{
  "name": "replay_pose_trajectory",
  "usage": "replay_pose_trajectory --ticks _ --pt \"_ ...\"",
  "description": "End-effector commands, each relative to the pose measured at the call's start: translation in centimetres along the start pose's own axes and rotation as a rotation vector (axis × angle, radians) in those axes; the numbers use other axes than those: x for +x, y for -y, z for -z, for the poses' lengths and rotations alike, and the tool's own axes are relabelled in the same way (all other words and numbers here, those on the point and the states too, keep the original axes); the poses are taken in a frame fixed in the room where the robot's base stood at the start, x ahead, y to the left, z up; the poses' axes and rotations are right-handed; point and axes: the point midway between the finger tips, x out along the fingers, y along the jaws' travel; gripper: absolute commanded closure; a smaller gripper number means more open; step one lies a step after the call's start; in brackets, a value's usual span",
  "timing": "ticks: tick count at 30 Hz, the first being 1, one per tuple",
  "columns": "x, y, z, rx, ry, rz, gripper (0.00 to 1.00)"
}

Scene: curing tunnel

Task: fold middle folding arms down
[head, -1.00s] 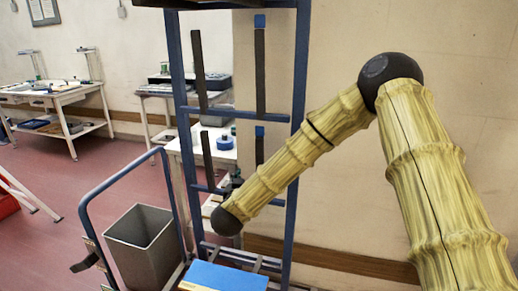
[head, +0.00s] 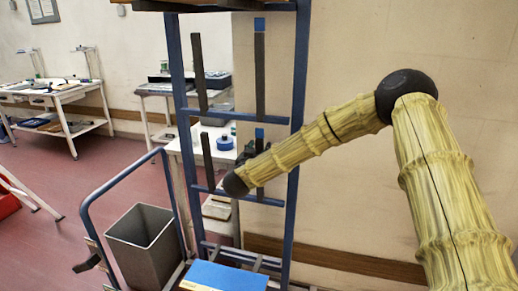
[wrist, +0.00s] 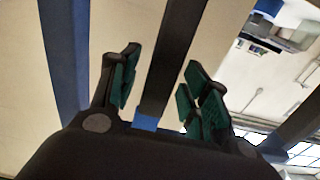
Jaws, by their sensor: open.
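A blue-framed rack (head: 176,75) carries two visible pairs of dark folding arms, all standing upright. The upper pair has a left arm (head: 200,72) and a blue-tipped right arm (head: 260,80). The lower pair has a left arm (head: 207,160) and a right arm whose blue tip (head: 259,133) shows above my arm. My gripper (wrist: 162,60) is open, with green pads on either side of a dark bar (wrist: 172,55) with a blue end (wrist: 146,123). In the head view my gripper is mostly hidden behind my wrist, beside the lower right arm. Contact cannot be told.
A brown board (head: 220,3) lies at the rack's top. A blue box (head: 225,276) sits at its base. A grey bin (head: 142,243) stands on a blue-handled cart (head: 88,213) at left. A white table (head: 222,150) stands behind the rack, and a wall lies behind at right.

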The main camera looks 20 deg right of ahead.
Motion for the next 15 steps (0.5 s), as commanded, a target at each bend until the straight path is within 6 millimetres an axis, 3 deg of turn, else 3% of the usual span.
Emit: replay_pose_trajectory --ticks 13,15 --pt "0.83 0.02 -0.06 -0.001 0.001 0.001 0.54" --pt "0.82 0.02 -0.06 -0.001 0.001 0.001 0.66"
